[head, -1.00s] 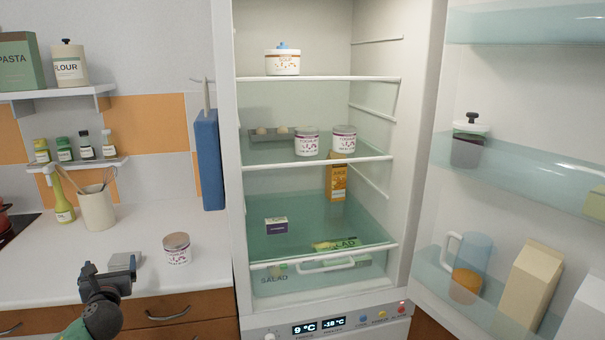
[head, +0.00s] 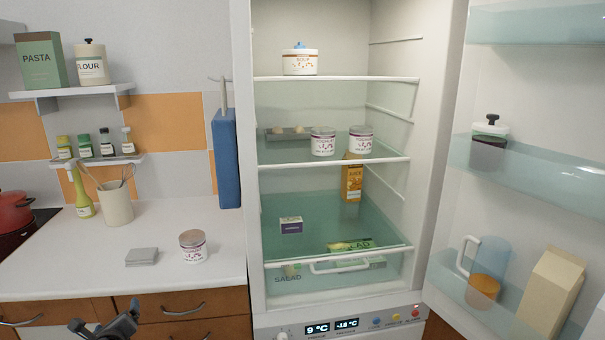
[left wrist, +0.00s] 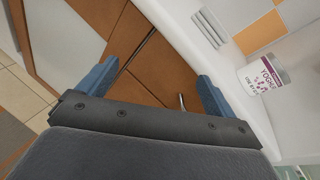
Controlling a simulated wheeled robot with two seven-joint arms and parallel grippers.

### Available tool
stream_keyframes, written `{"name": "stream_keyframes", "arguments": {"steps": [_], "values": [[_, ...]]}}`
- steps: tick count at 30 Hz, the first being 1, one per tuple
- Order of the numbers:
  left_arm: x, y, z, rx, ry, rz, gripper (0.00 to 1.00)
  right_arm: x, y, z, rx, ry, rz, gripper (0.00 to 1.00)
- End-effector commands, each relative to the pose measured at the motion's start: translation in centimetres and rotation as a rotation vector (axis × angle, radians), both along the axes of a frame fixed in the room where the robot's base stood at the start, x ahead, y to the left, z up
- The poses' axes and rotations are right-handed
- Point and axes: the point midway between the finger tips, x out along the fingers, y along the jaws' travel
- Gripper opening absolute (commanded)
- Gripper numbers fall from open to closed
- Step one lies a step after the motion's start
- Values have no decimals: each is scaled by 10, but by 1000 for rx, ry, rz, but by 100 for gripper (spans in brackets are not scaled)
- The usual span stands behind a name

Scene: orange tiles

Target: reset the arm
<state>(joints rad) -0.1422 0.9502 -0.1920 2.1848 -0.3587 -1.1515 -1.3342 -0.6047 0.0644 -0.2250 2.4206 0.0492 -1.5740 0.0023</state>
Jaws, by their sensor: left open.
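My left gripper (head: 108,324) shows at the bottom left of the head view, low in front of the drawers and below the counter edge. In the left wrist view its two blue fingers (left wrist: 152,85) stand wide apart with nothing between them. Behind them are the brown drawer fronts (left wrist: 150,62). My right gripper is in neither view.
A yoghurt jar (head: 193,247) and a grey flat block (head: 141,257) stand on the white counter (head: 60,262). The fridge is open, with its door (head: 520,170) swung to the right. Its shelves hold yoghurt jars, an orange carton (head: 352,180) and a soup pot (head: 300,62).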

Motion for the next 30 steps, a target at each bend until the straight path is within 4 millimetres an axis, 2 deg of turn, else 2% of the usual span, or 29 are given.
{"name": "stream_keyframes", "arguments": {"steps": [1, 3, 8, 12, 15, 21, 28, 30], "values": [[-19, -6, -20, -90, 14, 31, 92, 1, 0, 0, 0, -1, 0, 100], [-44, -14, -46, -226, 25, 92, 92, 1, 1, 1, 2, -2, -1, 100], [-108, -32, -97, -510, 51, 267, 92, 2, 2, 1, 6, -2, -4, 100], [-168, -49, -133, -723, 68, 456, 92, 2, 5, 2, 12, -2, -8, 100], [-206, -59, -151, -833, 71, 585, 92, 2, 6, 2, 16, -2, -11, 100], [-264, -73, -171, -968, 68, 794, 92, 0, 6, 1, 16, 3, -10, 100], [-318, -87, -184, -1055, 55, 994, 92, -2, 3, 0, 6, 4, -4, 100], [-320, -93, -188, -1078, 53, 1014, 92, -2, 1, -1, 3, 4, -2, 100]]}}
